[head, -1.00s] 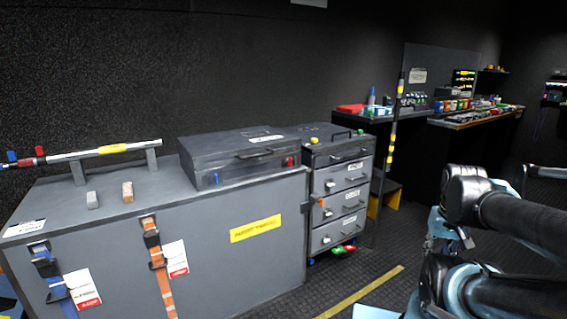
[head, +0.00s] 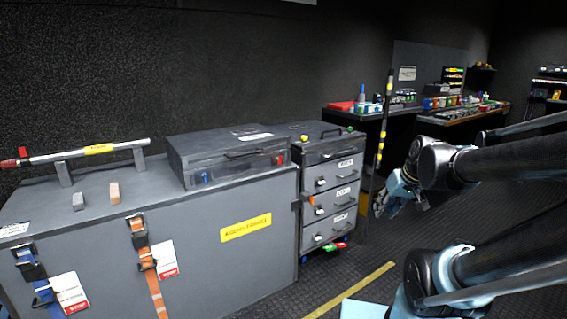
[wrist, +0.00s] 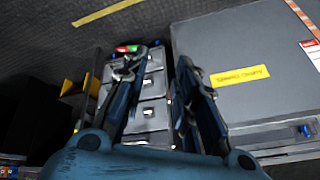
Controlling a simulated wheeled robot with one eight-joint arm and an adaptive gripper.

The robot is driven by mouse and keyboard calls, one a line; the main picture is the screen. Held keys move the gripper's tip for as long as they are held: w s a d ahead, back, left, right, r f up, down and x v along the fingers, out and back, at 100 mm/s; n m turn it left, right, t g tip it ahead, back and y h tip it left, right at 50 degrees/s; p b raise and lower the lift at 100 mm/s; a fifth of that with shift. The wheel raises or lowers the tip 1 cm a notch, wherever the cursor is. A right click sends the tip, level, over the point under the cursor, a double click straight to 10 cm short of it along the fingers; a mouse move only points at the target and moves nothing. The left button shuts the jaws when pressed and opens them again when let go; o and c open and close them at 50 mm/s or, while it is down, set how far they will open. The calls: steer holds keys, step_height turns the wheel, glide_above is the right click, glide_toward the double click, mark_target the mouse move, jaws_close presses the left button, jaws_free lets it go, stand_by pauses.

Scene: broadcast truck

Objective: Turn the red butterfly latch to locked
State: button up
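A dark flat case (head: 225,158) lies shut on a grey chest (head: 200,262). The small red latch (head: 280,160) is on the right of the case's front face, and a blue latch (head: 205,177) is on the left. The red latch is too small to tell how its wings are turned. My gripper (head: 380,205) is in the air right of the drawer cabinet, well apart from the latch. The wrist view shows my gripper (wrist: 153,78) with its fingers spread and nothing between them. The blue latch shows there (wrist: 305,130); I cannot make out the red one.
A drawer cabinet (head: 333,190) stands between the chest and my gripper. A striped pole (head: 384,130) rises behind it. A bar on two supports (head: 98,149) and two small blocks (head: 114,193) sit on the chest. The floor (head: 400,245) in front shows a yellow line.

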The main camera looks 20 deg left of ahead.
steer(key=w+a+r+n+t+y, duration=0.1)
steer(key=w+a+r+n+y, duration=0.15)
steer(key=w+a, duration=0.45)
steer(key=w+a+r+n+t+y, duration=0.1)
steer(key=w+a+r+y, duration=0.15)
steer(key=w+a, duration=0.45)
steer(key=n+t+y, duration=0.1)
steer(key=y, duration=0.2)
glide_toward(280, 160)
steer(key=x, duration=0.8)
steer(key=shift+w, duration=0.3)
steer(key=shift+f, duration=0.1)
jaws_close()
